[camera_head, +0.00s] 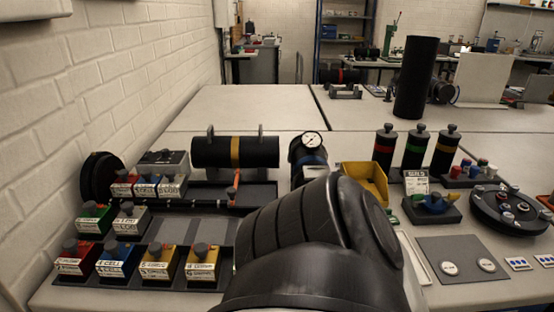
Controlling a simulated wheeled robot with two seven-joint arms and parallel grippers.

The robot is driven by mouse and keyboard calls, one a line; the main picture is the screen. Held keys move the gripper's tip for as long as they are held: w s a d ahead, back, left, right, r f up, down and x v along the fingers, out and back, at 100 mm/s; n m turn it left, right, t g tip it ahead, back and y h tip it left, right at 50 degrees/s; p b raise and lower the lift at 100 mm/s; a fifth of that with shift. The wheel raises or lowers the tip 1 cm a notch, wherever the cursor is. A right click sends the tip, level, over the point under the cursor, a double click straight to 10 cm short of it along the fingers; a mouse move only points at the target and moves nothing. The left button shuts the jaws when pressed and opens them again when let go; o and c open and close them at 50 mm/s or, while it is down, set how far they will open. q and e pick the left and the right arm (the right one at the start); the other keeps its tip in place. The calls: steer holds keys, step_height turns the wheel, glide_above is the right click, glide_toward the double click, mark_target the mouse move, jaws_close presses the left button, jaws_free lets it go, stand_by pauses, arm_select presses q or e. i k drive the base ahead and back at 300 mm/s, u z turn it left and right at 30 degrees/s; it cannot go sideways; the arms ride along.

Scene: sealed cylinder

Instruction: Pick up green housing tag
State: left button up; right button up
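Several small coloured blocks with dark knobs and white labels sit in dark trays at the left of the table. A green one (95,218), which may be the green housing tag, stands in the second row from the front, at the left end. Its label is too small to read. Red (77,258), blue (115,260) and yellow (158,262) blocks stand in the front row. A large dark link of my arm fills the lower middle and hides part of the table. Neither gripper shows.
A black cylinder with a yellow band (235,152) lies behind the blocks. A gauge (311,140), a yellow bin (366,181), banded bottles (416,147) and a round black tray (510,221) stand to the right. A brick wall (95,85) borders the left. The table behind is mostly clear.

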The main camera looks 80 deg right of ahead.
mark_target(394, 219)
steer(key=k, duration=1.5)
steer(key=z, duration=0.2)
